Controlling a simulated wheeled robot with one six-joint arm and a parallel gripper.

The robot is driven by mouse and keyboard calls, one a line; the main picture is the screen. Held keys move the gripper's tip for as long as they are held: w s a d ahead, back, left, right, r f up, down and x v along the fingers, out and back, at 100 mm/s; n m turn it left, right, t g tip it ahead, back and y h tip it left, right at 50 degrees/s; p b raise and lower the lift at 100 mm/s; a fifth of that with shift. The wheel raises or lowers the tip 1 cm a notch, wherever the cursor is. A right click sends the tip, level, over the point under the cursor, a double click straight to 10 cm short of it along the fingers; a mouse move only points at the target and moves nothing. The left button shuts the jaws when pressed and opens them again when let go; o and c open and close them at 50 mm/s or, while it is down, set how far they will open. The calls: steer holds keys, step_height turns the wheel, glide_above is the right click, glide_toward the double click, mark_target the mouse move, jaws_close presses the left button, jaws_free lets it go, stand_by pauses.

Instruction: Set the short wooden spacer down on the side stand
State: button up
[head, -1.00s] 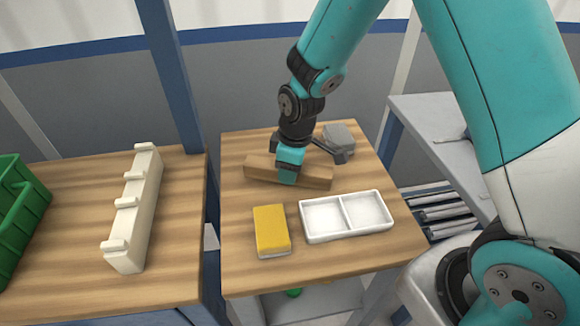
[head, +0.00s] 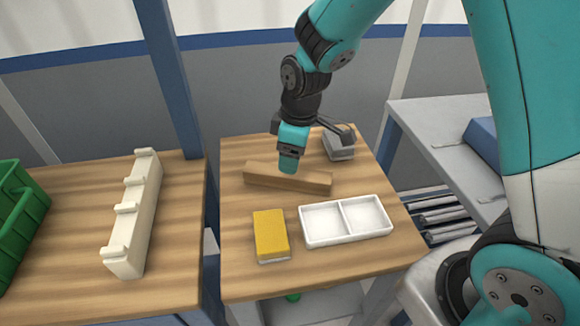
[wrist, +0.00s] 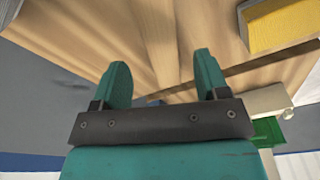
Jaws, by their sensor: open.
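The short wooden spacer (head: 300,183) is a brown block lying flat on the wood-topped side stand (head: 240,215), towards its back. My gripper (head: 288,163) is just above the spacer's middle in the head view, and the near finger hides part of it. In the wrist view the two teal fingers (wrist: 163,72) are spread apart with nothing held between them. A long wooden shape (wrist: 158,35) shows beyond them, likely the spacer.
On the stand are a yellow sponge (head: 270,232), a white two-part tray (head: 325,224) and a grey block (head: 338,147). A pale notched rack (head: 135,215) and green bin (head: 15,225) occupy the left table. A blue post (head: 170,80) rises behind the gap.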

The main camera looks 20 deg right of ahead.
steer(key=s+a+r+m+y, duration=0.2)
steer(key=s+r, duration=0.7)
steer(key=r, duration=0.3)
steer(key=s+a+r+m+y, duration=0.1)
steer(key=s+r, duration=0.3)
steer(key=s, duration=0.8)
steer(key=shift+s+a+m+g, duration=0.25)
steer(key=shift+a+m+g, duration=0.15)
steer(key=shift+a+m, duration=0.2)
steer(key=shift+d, duration=0.1)
